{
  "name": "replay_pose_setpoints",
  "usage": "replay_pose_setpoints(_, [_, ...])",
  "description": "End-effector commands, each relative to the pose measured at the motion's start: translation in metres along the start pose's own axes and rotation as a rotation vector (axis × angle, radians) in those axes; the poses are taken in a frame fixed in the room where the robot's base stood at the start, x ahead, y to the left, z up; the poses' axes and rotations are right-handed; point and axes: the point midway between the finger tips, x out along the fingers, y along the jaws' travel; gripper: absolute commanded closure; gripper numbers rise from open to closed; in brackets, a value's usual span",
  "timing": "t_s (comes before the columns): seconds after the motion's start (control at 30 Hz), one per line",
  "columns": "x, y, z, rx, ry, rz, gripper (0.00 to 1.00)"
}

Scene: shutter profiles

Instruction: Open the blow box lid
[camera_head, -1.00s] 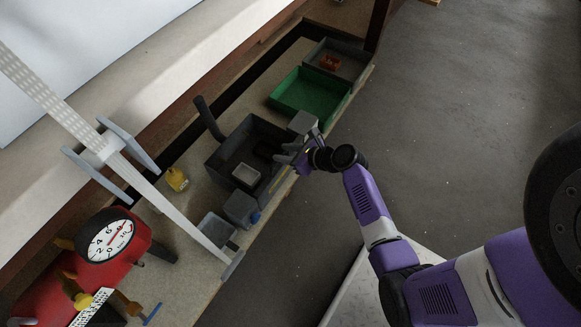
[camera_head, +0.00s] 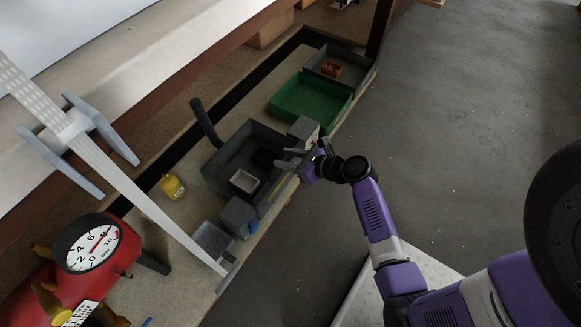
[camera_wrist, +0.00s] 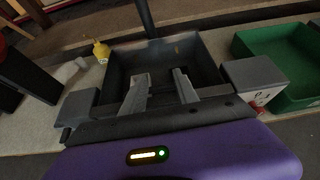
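The blow box is a dark grey box (camera_head: 227,160) on the bench. Its top looks open, and I see into its dark inside. A dark rod-like handle (camera_head: 205,122) rises at its back edge; it also shows in the wrist view (camera_wrist: 146,18). I cannot make out a separate lid panel. A small pale tray (camera_head: 244,181) shows in the front part of the box. My gripper (camera_head: 287,160) is at the box's near right side. In the wrist view, my gripper's two fingers (camera_wrist: 160,80) are apart and empty, reaching over the box's near edge.
Grey blocks (camera_head: 238,215) (camera_head: 303,129) flank the box. A green tray (camera_head: 310,98) and a grey tray (camera_head: 352,71) lie beyond. A yellow bottle (camera_head: 172,187) stands left. A red tank with gauge (camera_head: 93,248) and a pale slanted profile (camera_head: 130,190) fill the left. Floor is clear right.

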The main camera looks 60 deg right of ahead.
Motion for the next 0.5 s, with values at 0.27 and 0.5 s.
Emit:
replay_pose_setpoints(0.27, [-0.007,0.001,-0.001,0.004,0.019,-0.002,0.68])
replay_pose_setpoints(0.5, [-0.015,0.0,0.015,0.003,0.011,-0.001,0.68])
